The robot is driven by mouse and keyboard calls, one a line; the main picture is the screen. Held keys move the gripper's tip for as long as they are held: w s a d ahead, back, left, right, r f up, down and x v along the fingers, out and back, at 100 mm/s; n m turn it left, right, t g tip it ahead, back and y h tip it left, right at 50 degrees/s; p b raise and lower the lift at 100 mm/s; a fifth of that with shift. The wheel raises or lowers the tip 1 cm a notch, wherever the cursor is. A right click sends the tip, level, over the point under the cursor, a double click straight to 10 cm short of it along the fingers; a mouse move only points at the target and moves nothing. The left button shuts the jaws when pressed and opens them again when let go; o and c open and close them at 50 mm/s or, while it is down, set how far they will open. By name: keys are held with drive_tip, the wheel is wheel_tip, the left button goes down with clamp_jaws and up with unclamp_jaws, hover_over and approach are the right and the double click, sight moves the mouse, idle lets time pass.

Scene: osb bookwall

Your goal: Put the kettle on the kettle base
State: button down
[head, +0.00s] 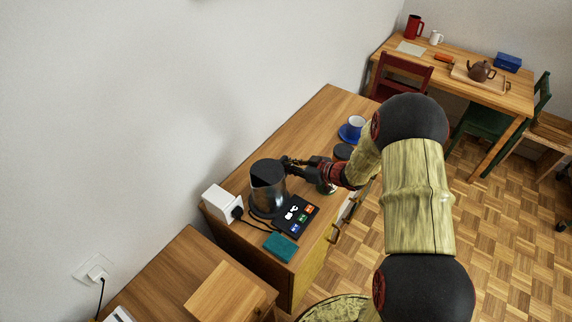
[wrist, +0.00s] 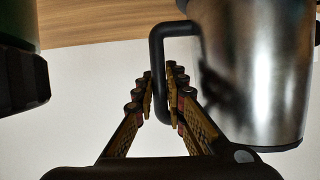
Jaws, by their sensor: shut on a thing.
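The kettle (head: 267,196) is a dark metal jug with a black lid, above the left end of the wooden counter. In the wrist view its shiny body (wrist: 255,70) fills the right side, with its black handle (wrist: 159,75) toward the fingers. My gripper (head: 290,163) is shut on the handle; the wrist view shows its fingers (wrist: 160,95) on either side of it.
A white box (head: 222,204) with a black plug and cord stands left of the kettle. A teal cloth (head: 281,247) lies in front of the base. A blue cup on a saucer (head: 352,130) stands farther along the counter (head: 318,115). The wall is close behind.

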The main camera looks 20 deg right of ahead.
drive_tip(key=c, duration=2.2)
unclamp_jaws()
drive_tip(key=shift+f, duration=0.1)
drive_tip(key=shift+c, duration=0.2)
drive_tip(key=o, duration=0.4)
drive_tip(key=shift+c, duration=0.2)
drive_tip(key=shift+o, duration=0.3)
